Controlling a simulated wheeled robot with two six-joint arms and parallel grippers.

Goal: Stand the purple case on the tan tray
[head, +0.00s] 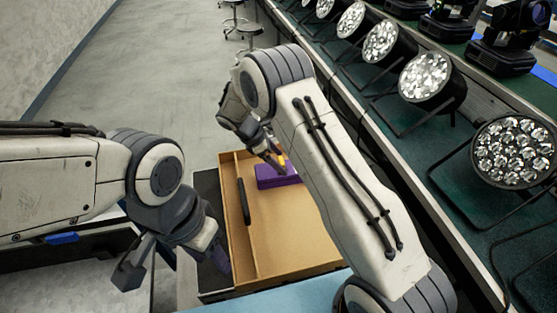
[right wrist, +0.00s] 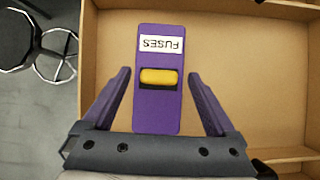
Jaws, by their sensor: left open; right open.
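The purple case (head: 275,178) is inside the tan tray (head: 290,225), toward its far end. In the right wrist view the case (right wrist: 157,108) shows a white label reading FUSES, upside down, and a yellow latch. It appears to lie flat with this face up. My right gripper (head: 274,157) is open above the case; in the right wrist view its fingers (right wrist: 160,80) are on either side of the case, with gaps. My left gripper (head: 217,262) is open and empty, at the tray's left near side, its fingers partly hidden. My right arm hides the tray's right side.
A dark bar (head: 243,201) lies along the tray's left divider. Several stage lights (head: 431,78) stand on the green bench at the right. Stools (head: 236,22) stand on the grey floor behind. The tray's near middle is clear.

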